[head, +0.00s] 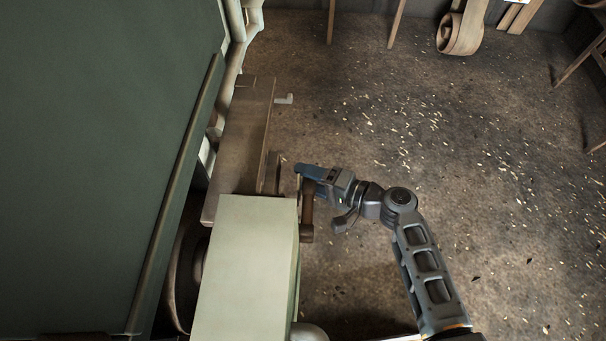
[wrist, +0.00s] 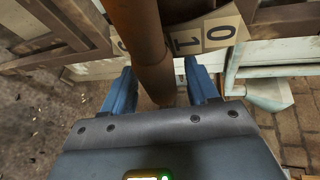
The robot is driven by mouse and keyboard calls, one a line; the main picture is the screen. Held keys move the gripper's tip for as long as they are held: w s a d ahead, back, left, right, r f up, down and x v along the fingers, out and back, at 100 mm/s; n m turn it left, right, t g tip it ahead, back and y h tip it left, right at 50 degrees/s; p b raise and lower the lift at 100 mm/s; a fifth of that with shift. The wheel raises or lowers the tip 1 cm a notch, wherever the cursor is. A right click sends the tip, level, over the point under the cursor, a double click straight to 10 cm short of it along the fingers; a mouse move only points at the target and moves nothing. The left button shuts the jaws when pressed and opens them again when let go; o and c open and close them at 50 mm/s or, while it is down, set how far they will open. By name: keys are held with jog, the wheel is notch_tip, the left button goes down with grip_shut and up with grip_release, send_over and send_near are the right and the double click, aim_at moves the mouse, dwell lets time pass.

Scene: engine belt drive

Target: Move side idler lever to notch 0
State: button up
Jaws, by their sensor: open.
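The side idler lever is a brown round bar (wrist: 146,45) running down the middle of the wrist view. In the head view a brown upright part (head: 307,218), apparently the lever, stands beside the pale green box. My gripper (wrist: 158,82) is open, with one blue finger on each side of the bar; contact cannot be told. It also shows in the head view (head: 303,174). A cream notch plate (wrist: 222,34) behind the bar shows 0 at the right and 1 left of it. The bar stands just left of the 1 and hides part of the plate.
The pale green box (head: 240,265) and a brown beam (head: 240,140) lie left of my gripper. A large dark green panel (head: 90,150) fills the far left. The floor (head: 470,150) to the right is open, with scattered chips.

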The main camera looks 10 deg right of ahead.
jog(key=shift+x, duration=0.85)
jog(key=shift+c, duration=0.2)
grip_shut()
